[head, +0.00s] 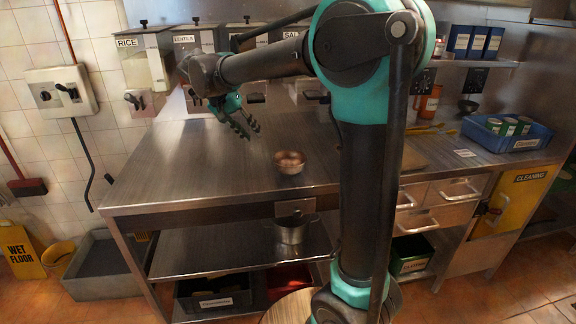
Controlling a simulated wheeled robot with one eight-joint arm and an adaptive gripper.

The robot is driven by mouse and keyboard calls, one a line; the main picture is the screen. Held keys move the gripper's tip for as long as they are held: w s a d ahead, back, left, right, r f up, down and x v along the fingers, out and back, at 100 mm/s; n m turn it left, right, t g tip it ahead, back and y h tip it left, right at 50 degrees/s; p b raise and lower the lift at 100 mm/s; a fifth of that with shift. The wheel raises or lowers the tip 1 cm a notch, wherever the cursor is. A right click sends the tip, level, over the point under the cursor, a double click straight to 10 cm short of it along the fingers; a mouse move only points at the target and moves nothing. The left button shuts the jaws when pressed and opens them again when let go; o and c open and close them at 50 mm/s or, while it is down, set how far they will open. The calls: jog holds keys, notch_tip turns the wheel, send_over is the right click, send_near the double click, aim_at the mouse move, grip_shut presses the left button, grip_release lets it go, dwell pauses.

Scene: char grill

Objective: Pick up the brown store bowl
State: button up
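A small bowl (289,168) stands upright near the front edge of the steel worktop, in the middle of the head view. Its outside looks light and metallic, and brownish contents or a brown inside show at its top; I cannot tell which. My gripper (247,129) hangs above the worktop, up and to the left of the bowl in the picture. Its two dark fingers are apart with nothing between them. It does not touch the bowl.
Labelled dispensers, including rice (144,59), line the back wall. A blue crate of cans (543,136) stands at the right end. A pot (292,232) is on the lower shelf. The worktop's left part (175,170) is clear.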

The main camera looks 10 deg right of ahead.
send_near(275, 158)
jog(key=x, duration=0.5)
jog(key=shift+w+a+f, duration=0.1)
jog(key=shift+a+f, duration=0.1)
jog(key=shift+f, duration=0.1)
jog(key=shift+x, duration=2.75)
jog(key=shift+d+r, duration=0.1)
jog(key=shift+d, duration=0.1)
jog(key=shift+c, duration=0.5)
grip_shut()
